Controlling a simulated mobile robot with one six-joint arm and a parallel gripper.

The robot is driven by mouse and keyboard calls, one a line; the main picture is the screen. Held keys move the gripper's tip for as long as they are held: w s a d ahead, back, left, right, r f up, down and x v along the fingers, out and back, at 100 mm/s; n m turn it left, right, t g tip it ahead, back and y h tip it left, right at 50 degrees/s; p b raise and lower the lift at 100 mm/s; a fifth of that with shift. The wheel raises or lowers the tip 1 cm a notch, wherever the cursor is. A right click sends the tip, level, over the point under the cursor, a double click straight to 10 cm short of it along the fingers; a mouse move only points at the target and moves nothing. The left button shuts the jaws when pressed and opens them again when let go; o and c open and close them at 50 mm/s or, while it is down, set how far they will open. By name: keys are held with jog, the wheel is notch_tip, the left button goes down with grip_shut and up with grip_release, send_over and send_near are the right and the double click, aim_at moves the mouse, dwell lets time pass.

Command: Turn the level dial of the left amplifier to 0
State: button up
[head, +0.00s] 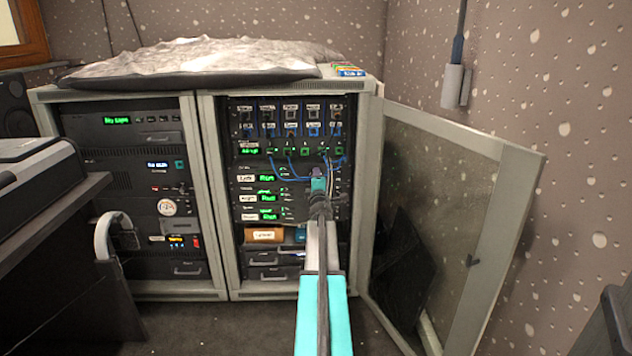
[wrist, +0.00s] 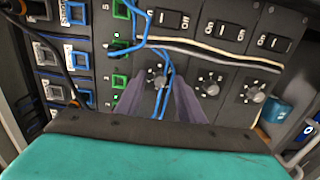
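Several amplifier units with green displays are stacked in the right-hand rack. The top one (head: 267,178) carries a small label that seems to read "Left". In the wrist view, turned sideways, a grey level dial (wrist: 156,77) with a numbered scale sits on the panel nearest the green-lit sockets. My gripper (wrist: 159,84) has its two purple fingers apart, one on each side of this dial. I cannot tell whether they touch it. The dial's setting is too small to read. In the head view my gripper (head: 318,172) covers the right part of the amplifiers, hiding the dials.
Blue cables (wrist: 166,62) hang across the panel in front of the dial. Two similar dials (wrist: 208,87) and (wrist: 252,93) are on the neighbouring panels, with on switches (wrist: 232,32) beside them. The open glass door (head: 497,240) stands to the right of the rack.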

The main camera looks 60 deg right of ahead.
jog(key=shift+a, duration=0.15)
jog(key=v, duration=1.3)
jog(key=shift+s+p, duration=0.3)
jog(key=shift+p, duration=0.1)
jog(key=shift+a, duration=0.2)
dwell(0.5)
